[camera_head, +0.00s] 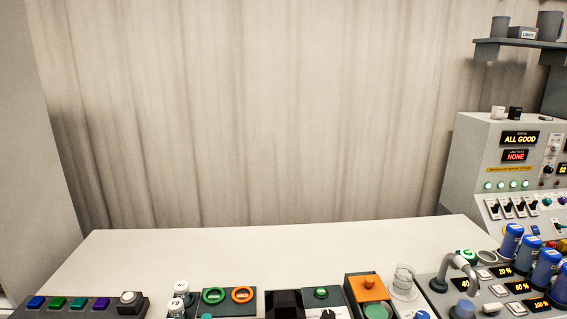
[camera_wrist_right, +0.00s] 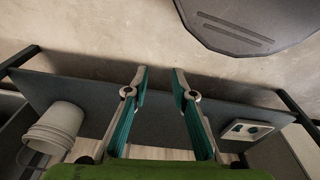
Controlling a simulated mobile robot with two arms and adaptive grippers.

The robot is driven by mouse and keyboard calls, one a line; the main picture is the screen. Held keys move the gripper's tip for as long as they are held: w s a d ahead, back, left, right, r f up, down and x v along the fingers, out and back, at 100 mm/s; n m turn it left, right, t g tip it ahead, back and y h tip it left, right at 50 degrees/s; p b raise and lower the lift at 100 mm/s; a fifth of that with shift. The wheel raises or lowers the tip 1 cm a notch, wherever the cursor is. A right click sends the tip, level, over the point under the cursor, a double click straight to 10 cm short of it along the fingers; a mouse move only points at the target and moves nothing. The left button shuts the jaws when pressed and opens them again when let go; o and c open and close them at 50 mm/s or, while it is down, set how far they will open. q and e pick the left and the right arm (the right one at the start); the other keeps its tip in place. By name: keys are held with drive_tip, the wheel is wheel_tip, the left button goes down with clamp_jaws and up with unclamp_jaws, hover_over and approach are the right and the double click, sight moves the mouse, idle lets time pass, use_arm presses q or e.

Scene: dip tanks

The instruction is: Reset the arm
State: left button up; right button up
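My right gripper (camera_wrist_right: 160,78) shows in the right wrist view. Its two fingers with teal pads stand apart, and nothing is between them. Behind the fingers is a dark grey shelf-like panel (camera_wrist_right: 160,115), and the gripper touches nothing that I can see. Neither gripper shows in the head view. My left gripper is in no view.
In the head view a white table (camera_head: 260,255) carries coloured buttons (camera_head: 57,303), ring holders (camera_head: 228,297), a glass beaker (camera_head: 403,281) and a tap (camera_head: 459,272). A control cabinet (camera_head: 475,150) reads "ALL GOOD". A white bucket (camera_wrist_right: 57,127) shows in the wrist view. The table's back is clear.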

drive_tip(key=s+d+f+g, duration=0.1)
drive_tip(key=s+d+f, duration=0.1)
drive_tip(key=s+f, duration=0.8)
drive_tip(key=s, duration=0.3)
drive_tip(key=shift+s+d, duration=0.25)
idle(1.0)
